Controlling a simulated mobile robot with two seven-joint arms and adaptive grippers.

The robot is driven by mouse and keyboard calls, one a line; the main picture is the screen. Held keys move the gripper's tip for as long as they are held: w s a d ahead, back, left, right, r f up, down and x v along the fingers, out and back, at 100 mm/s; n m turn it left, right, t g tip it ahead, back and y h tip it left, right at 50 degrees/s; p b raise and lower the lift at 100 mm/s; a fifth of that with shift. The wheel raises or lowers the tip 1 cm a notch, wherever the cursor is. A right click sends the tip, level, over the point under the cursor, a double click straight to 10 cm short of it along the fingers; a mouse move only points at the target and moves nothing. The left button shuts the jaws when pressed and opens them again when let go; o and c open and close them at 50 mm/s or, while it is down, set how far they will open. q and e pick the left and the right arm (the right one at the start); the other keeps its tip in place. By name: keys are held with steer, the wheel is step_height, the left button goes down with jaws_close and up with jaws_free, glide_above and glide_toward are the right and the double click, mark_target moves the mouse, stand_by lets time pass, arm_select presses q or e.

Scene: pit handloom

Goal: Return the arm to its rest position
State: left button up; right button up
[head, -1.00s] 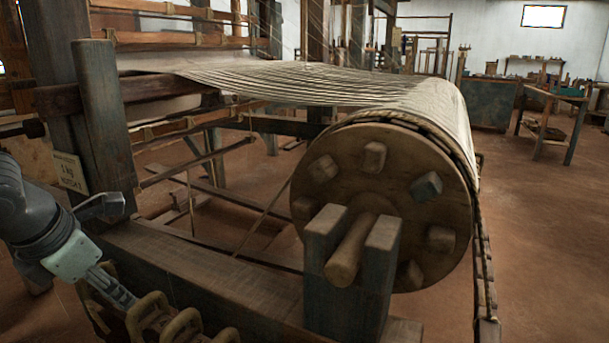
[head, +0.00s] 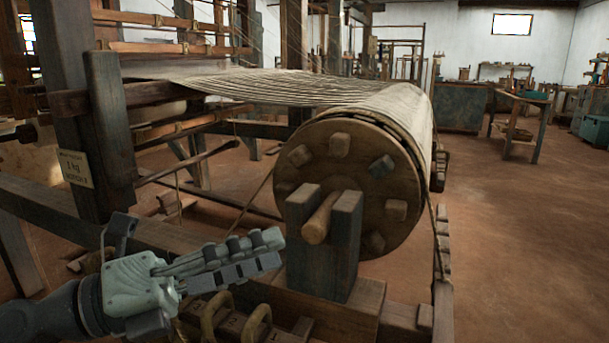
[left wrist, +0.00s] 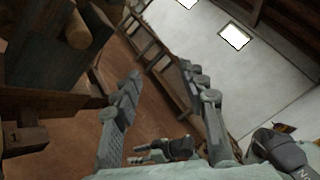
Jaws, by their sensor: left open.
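My left gripper (head: 245,260) is at the lower left of the head view, in front of the loom's lower beam and left of the wooden bearing post. In the left wrist view my left gripper (left wrist: 165,90) shows its two fingers spread apart with nothing between them. Its fingers point to the right in the head view, clear of the big wooden warp roller (head: 350,190). My right gripper is not in the head view. What looks like another dark gripper or arm part shows low in the left wrist view, but I cannot tell which.
The bearing post (head: 325,240) holds the roller's axle. Brown ring-handled weights (head: 235,318) sit just below my left gripper. A tag (head: 73,168) hangs on the upright post. The floor (head: 520,230) to the right is clear, with a bench (head: 515,120) farther back.

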arm_select(q)
steer(key=w+a+r+n+t+y, duration=0.4)
steer(key=a+n+t, duration=0.4)
steer(key=n+t, duration=0.5)
steer(key=w+a+f+n+g+y, duration=0.2)
steer(key=w+a+f+n+y, duration=0.1)
steer(key=a+f+n+y, duration=1.05)
steer(key=s+d+f+n+g+y, duration=0.1)
steer(key=s+f+n+g, duration=0.45)
steer(key=s+f, duration=0.55)
steer(key=s+d+f+n+g+y, duration=0.15)
steer(key=s+f+n+g, duration=0.4)
steer(key=f, duration=0.95)
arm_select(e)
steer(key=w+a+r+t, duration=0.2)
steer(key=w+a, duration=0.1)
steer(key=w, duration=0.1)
arm_select(q)
step_height(320, 180, down, 11)
steer(key=s+a+m+g+p, duration=0.1)
steer(key=s+a+g+p, duration=0.1)
steer(key=g+p, duration=0.2)
steer(key=shift+s+a+r+g+h+p, duration=0.2)
steer(key=shift+g+h+p, duration=0.15)
steer(key=shift+p, duration=0.3)
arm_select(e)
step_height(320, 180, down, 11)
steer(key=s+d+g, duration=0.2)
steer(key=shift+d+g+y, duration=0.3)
